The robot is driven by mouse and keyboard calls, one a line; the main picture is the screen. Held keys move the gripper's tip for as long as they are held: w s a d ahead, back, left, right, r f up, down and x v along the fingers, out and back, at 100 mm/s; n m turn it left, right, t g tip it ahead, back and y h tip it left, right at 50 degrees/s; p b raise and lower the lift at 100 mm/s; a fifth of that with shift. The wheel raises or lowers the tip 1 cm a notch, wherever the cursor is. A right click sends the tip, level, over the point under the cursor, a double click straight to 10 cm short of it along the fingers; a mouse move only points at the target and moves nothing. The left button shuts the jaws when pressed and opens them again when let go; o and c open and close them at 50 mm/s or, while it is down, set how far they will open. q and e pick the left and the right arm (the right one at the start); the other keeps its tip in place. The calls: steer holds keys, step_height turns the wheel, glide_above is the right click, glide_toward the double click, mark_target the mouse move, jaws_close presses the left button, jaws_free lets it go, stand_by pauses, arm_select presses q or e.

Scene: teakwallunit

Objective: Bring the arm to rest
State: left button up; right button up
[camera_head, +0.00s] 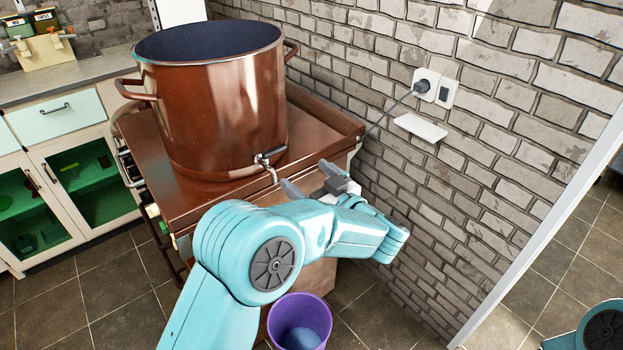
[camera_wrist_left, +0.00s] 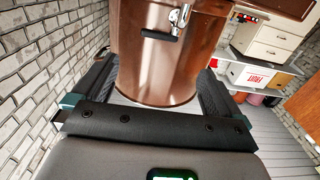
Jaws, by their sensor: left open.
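My left arm (camera_head: 270,262) reaches up from the bottom of the head view and bends at the elbow. My left gripper (camera_head: 308,178) is open and empty, in front of the tap (camera_head: 268,158) of a big copper pot (camera_head: 225,115). In the left wrist view the two dark fingers stand wide apart, with the pot (camera_wrist_left: 155,75) and its tap (camera_wrist_left: 178,22) beyond them. I see no contact with the pot. Only a piece of my right arm (camera_head: 603,330) shows at the lower right corner; its gripper is out of view.
The pot stands on a reddish-brown stand (camera_head: 325,115). A purple bucket (camera_head: 300,322) stands on the tiled floor below my left arm. A brick wall (camera_head: 480,190) with a socket (camera_head: 425,85) and a small white shelf (camera_head: 420,127) is close on the right. Green-lit cabinets (camera_head: 60,190) stand at left.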

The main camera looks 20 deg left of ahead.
arm_select(q)
step_height(320, 180, down, 22)
steer(key=s+m+t+h+p, duration=0.1)
steer(key=s+m+t+h, duration=0.1)
steer(key=m+h, duration=0.75)
steer(key=s+d+f+g+h, duration=0.1)
steer(key=s+f+g+h, duration=0.2)
steer(key=s, duration=0.7)
steer(key=s+d+f+g+h, duration=0.2)
steer(key=s+f+g+h, duration=0.1)
steer(key=s, duration=0.7)
steer(key=s+d+f+g+h, duration=0.2)
steer(key=s+f+g, duration=0.3)
steer(key=s, duration=0.5)
steer(key=shift+d+f+h+p, duration=0.25)
steer(key=shift+f+h+p, duration=0.2)
steer(key=shift+f+h, duration=0.25)
steer(key=shift+r, duration=0.1)
